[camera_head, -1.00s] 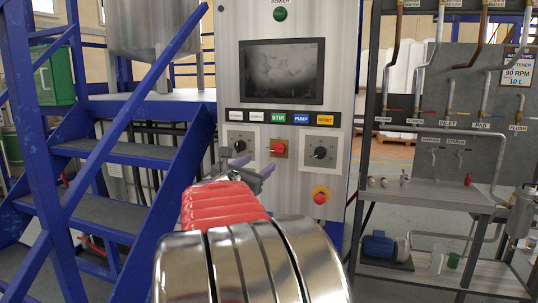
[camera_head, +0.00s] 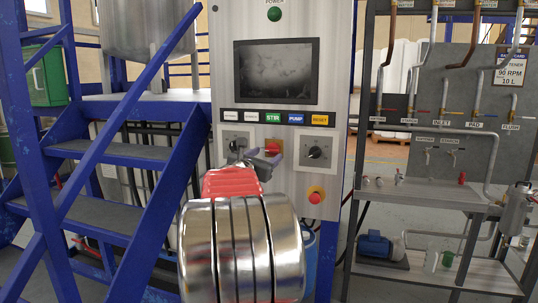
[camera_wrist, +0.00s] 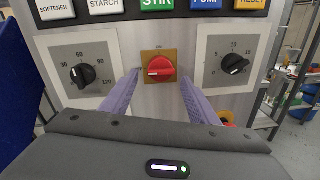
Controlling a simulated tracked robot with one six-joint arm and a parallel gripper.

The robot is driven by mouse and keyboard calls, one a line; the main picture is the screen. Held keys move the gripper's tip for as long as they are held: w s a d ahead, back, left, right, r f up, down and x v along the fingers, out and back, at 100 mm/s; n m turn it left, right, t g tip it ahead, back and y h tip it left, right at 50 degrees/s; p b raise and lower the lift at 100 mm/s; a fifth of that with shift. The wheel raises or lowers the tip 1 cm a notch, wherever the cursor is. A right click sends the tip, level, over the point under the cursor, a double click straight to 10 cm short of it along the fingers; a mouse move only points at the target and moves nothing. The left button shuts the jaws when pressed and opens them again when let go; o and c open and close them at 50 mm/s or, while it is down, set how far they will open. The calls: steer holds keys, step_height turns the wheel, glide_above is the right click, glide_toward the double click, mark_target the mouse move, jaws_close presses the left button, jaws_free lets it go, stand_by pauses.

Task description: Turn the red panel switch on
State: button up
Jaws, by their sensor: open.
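The red panel switch (camera_wrist: 160,69) is a red rotary knob on a square brass-coloured plate, in the middle of the control panel. Its handle bar lies roughly level in the wrist view. In the head view the switch (camera_head: 272,146) shows just above my gripper (camera_head: 257,158), which covers its lower part. In the wrist view my gripper (camera_wrist: 160,88) is open, with one purple finger on each side of the switch, low beside its plate. Nothing is between the fingers but the knob in the background; I cannot tell whether they touch the panel.
Black dials flank the switch: the left dial (camera_wrist: 83,75) and the right dial (camera_wrist: 234,64). Label buttons such as STIR (camera_head: 273,118) run above. A red emergency button (camera_head: 315,196) sits lower right. Blue stairs (camera_head: 110,180) stand left, a pipe rack (camera_head: 450,120) right.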

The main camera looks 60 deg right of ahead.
mark_target(270, 152)
steer(key=shift+w+d, duration=0.15)
steer(key=shift+d, duration=1.45)
steer(key=shift+c, duration=0.2)
steer(key=c, duration=1)
